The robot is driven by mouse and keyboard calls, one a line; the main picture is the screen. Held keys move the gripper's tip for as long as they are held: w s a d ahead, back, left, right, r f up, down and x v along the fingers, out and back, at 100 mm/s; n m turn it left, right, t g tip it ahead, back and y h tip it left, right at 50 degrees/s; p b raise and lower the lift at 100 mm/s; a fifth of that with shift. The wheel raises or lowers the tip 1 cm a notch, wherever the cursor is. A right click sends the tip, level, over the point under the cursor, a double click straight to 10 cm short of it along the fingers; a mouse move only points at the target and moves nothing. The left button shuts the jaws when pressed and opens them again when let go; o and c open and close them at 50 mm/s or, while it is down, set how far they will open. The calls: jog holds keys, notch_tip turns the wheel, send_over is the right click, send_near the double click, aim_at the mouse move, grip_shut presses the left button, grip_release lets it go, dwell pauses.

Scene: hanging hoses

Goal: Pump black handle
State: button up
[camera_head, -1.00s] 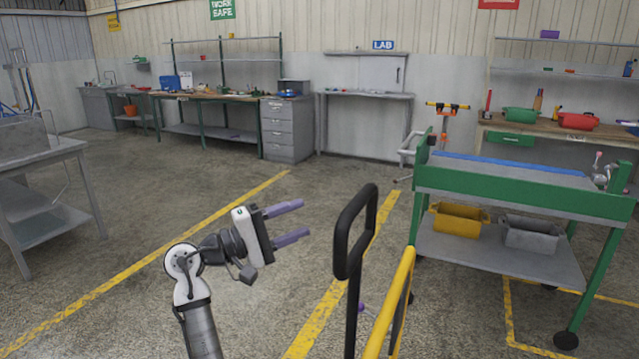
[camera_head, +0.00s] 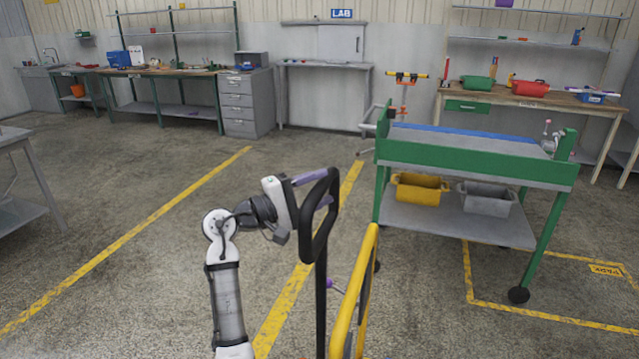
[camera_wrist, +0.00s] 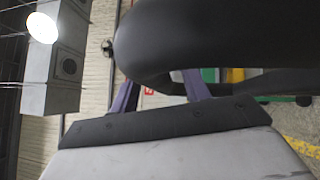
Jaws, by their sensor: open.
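My gripper (camera_head: 322,188) has two purple fingers and is open. Its fingers reach right to the upper part of the loop, and the handle hides part of them. In the wrist view the black handle (camera_wrist: 215,40) fills the upper middle, very close, and overlaps both purple fingers. I cannot tell whether the fingers touch it or whether a bar of it lies between them.
A yellow rail (camera_head: 357,285) stands just right of the black post. A green trolley (camera_head: 470,155) with yellow and grey bins is further right. A grey table (camera_head: 18,150) is at the left edge. The floor left of my arm is clear.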

jog(key=shift+w+d, duration=0.15)
jog(key=shift+d, duration=0.15)
grip_shut()
dwell(0.3)
